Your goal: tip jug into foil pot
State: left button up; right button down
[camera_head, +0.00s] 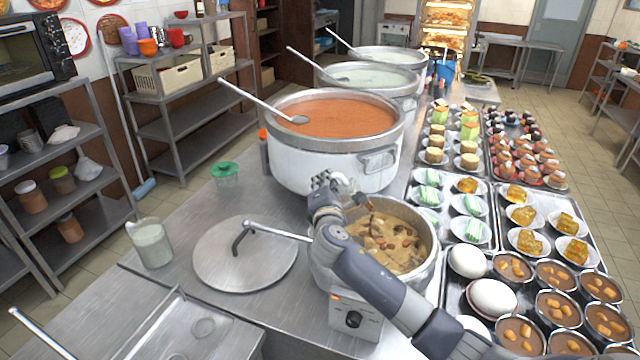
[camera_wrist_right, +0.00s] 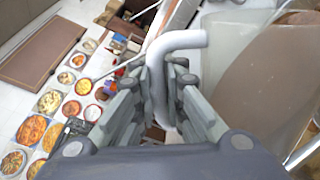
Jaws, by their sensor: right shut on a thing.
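A clear jug (camera_head: 152,243) of whitish liquid stands upright on the steel counter at the left, its handle toward the left. My right gripper (camera_head: 322,182) is well away from it, above the rear left rim of the near pot of brown stew (camera_head: 424,246). In the right wrist view my right gripper (camera_wrist_right: 160,85) is shut on a pale curved handle (camera_wrist_right: 178,42). A translucent surface and a brown area show beside it; I cannot tell what the handle belongs to. No pot clearly shows foil, so I cannot tell which is the foil pot. My left gripper is out of view.
A large pot of orange soup (camera_head: 290,160) stands behind the near pot, with more pots beyond. A flat lid (camera_head: 218,262) lies left of the near pot, a metal rod (camera_head: 275,232) above it. Trays of filled cups and plates crowd the right.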

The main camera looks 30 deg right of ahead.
jog(key=shift+s+d+r+m+b, duration=0.15)
jog(key=shift+s+d+m, duration=0.1)
jog(key=shift+d+m, duration=0.25)
jog(key=shift+s+d+m+b, duration=0.15)
jog(key=shift+s+d+m, duration=0.05)
jog(key=shift+d+m, duration=0.3)
jog(key=shift+s+d+f+m+y+b, duration=0.15)
jog(key=shift+s+d+f+m+b, duration=0.25)
jog(key=shift+d+m, duration=0.5)
jog(key=shift+s+d+f+m+y+b, duration=0.1)
jog(key=shift+s+d+f+m+b, duration=0.25)
jog(key=shift+d+m, duration=0.5)
jog(key=shift+s+d+f+m+y+b, duration=0.2)
jog(key=shift+s+d+m+b, duration=0.3)
jog(key=shift+d+m, duration=0.35)
jog(key=shift+s+d+r, duration=0.1)
jog(key=shift+d, duration=0.15)
jog(key=shift+s+d+r+m+p, duration=0.1)
jog(key=shift+s+d+m+p, duration=0.15)
jog(key=shift+d+m, duration=0.2)
jog(key=shift+s+d+r+m+p, duration=0.1)
jog(key=shift+s+d+m+p, duration=0.1)
jog(key=shift+d+m, duration=0.25)
